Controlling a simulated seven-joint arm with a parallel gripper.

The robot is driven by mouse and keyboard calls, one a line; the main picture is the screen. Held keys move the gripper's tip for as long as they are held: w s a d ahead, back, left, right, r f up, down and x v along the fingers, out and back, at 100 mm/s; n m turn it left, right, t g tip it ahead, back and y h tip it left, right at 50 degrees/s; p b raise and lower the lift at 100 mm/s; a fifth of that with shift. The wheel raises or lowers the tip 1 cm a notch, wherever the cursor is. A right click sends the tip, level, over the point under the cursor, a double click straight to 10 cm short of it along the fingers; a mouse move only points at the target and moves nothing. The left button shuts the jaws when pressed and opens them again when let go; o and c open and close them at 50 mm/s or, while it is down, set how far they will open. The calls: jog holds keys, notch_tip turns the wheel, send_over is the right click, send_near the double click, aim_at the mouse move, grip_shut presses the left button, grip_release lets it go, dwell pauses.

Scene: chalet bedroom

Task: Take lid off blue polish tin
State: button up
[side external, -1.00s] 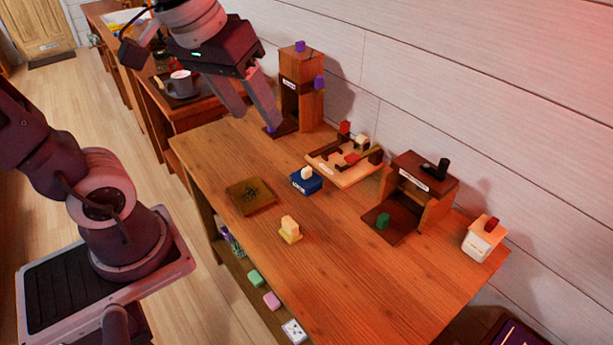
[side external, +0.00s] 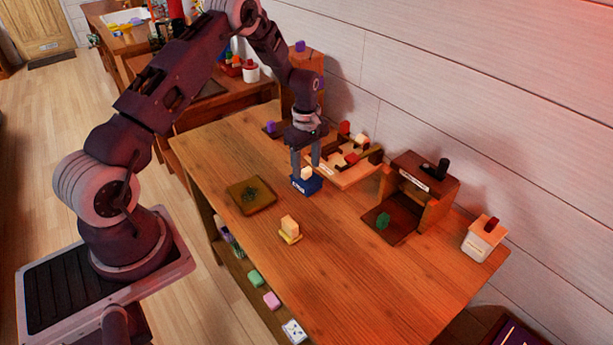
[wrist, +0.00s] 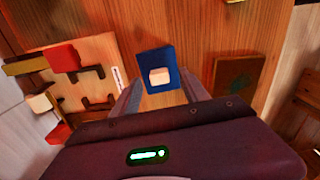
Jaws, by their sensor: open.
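The blue polish tin (side external: 307,186) stands on the wooden table (side external: 340,255), with a cream knob (side external: 306,173) on top of its lid. In the wrist view the blue tin (wrist: 157,63) lies just beyond my fingertips, its cream knob (wrist: 160,76) facing the camera. My gripper (side external: 305,174) points down over the tin, with one finger on each side of the knob. In the wrist view my gripper (wrist: 158,88) is open, with nothing between its fingers but the view of the tin. The seam between lid and tin is not clear.
A wooden maze board (side external: 345,170) stands close behind the tin. A brown open-fronted box (side external: 425,180) is to the right, and a dark square plate (side external: 250,194) to the left. A yellow block piece (side external: 290,228) stands in front. The table's front right is clear.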

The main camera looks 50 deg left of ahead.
jog(key=shift+f, duration=0.7)
jog(key=shift+c, duration=0.4)
grip_shut()
jog(key=shift+r, duration=0.1)
